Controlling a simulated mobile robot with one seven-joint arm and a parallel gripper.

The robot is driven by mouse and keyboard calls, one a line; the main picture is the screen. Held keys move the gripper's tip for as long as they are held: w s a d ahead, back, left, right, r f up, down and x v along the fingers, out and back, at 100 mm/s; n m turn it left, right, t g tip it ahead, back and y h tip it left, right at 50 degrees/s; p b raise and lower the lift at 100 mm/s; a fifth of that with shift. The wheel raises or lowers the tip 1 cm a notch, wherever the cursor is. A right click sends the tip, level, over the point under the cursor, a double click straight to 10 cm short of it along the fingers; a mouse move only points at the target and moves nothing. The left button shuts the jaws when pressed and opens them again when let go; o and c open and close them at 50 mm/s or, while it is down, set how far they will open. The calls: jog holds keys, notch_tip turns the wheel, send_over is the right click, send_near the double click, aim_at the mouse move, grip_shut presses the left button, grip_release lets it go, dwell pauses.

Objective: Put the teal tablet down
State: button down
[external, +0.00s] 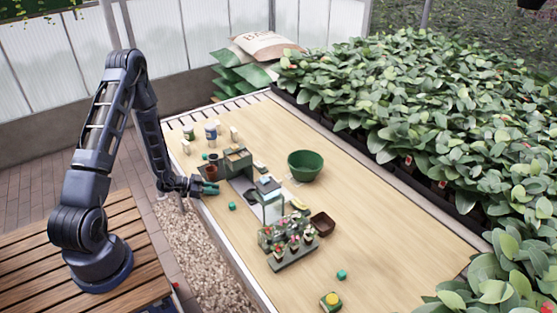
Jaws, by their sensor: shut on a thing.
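My gripper (203,187) is at the near left edge of the wooden table, low over its surface. It is shut on a small teal thing at its fingertips, which I take for the teal tablet (212,189). The fingers partly hide it, and I cannot tell whether it touches the table. Another small teal piece (232,205) lies on the table just to the right and nearer. A further teal piece (342,274) lies near the table's front.
A reddish pot (212,172) and a grey-green box (238,162) stand close behind my gripper. A green bowl (305,166), a brown tray (322,223) and a rack of potted flowers (290,245) are to the right. The table's right side (400,250) is clear.

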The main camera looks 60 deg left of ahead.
jog(key=shift+r, duration=0.1)
notch_tip(320, 180, up, 20)
jog(key=f, duration=0.1)
jog(key=w+a+r+n+y, duration=0.1)
jog(key=w+r+n+y, duration=0.2)
jog(key=w, duration=0.7)
jog(key=w+a+r+n+y, duration=0.1)
jog(key=w+r+n+y, duration=0.25)
jog(key=w, duration=0.65)
jog(key=w+a+r+n+y, duration=0.1)
jog(key=w+r+n+y, duration=0.2)
jog(key=w, duration=0.7)
jog(key=w+d+f+n+g+y, duration=0.1)
jog(key=w+d+n+g+y, duration=0.3)
jog(key=d, duration=0.6)
jog(key=w+d+f+t+y, duration=0.1)
jog(key=w+d+f, duration=0.1)
jog(key=w+d, duration=0.6)
jog(key=shift+y, duration=0.25)
jog(key=f, duration=0.6)
jog(key=s+d+f, duration=0.1)
jog(key=f, duration=1.1)
jog(key=shift+s+d+f, duration=0.3)
jog(key=shift+s+f, duration=0.05)
jog(key=shift+f, duration=0.45)
